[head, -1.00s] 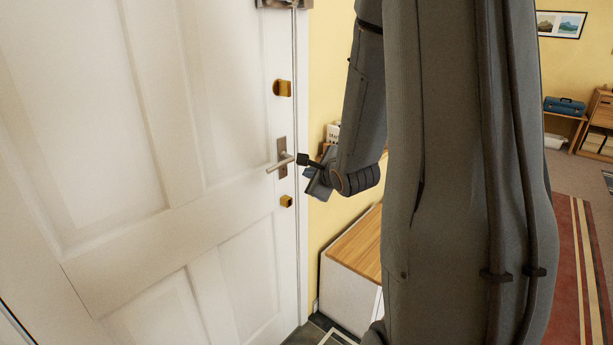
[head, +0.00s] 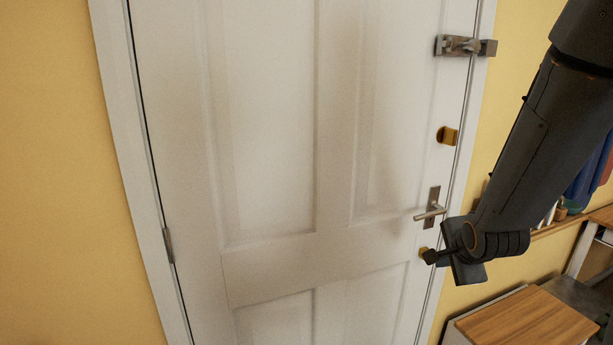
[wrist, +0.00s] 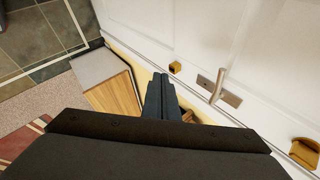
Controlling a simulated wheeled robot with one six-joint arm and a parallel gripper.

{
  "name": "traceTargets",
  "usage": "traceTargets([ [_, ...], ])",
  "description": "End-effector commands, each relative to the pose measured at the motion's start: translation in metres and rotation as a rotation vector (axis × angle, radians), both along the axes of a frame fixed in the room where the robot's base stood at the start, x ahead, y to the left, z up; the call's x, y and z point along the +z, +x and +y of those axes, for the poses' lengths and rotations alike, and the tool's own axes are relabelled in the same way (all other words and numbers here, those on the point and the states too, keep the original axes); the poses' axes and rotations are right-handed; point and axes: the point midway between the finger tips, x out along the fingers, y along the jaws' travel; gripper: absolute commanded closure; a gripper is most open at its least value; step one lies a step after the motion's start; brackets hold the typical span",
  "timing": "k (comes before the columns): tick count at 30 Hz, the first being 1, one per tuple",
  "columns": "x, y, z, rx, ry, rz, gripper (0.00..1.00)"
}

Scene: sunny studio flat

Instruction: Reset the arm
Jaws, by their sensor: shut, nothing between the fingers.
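My gripper (head: 430,257) is at the right in the head view, at the end of my dark grey arm. It is beside the right edge of the white door (head: 270,130), a little below the metal lever handle (head: 432,211). In the wrist view my gripper (wrist: 160,78) shows as dark fingers close together, shut and empty. The lever handle also shows in the wrist view (wrist: 218,88), to the right of the fingers. In the head view the fingertips overlap the lower brass lock in the picture; whether they touch it I cannot tell.
A brass lock (head: 446,135) and a metal latch (head: 466,46) sit on the door's edge above the handle. A low wood-topped cabinet (head: 525,322) stands at the lower right. A yellow wall (head: 50,170) is left of the door. Tiled floor (wrist: 40,40) shows in the wrist view.

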Motion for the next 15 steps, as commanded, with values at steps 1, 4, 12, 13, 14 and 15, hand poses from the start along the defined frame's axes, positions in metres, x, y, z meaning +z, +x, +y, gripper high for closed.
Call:
traceTargets([
  [1,-0.003,-0.009,0.012,0.084,-0.064,0.057,1.00],
  [4,-0.012,-0.030,0.032,0.266,-0.188,0.179,1.00],
  [12,-0.026,-0.100,0.088,0.843,-0.434,0.462,1.00],
  [13,-0.027,-0.109,0.093,0.910,-0.452,0.487,1.00],
  [14,-0.027,-0.117,0.099,0.976,-0.468,0.509,1.00],
  [15,-0.027,-0.127,0.105,1.060,-0.486,0.535,1.00],
])
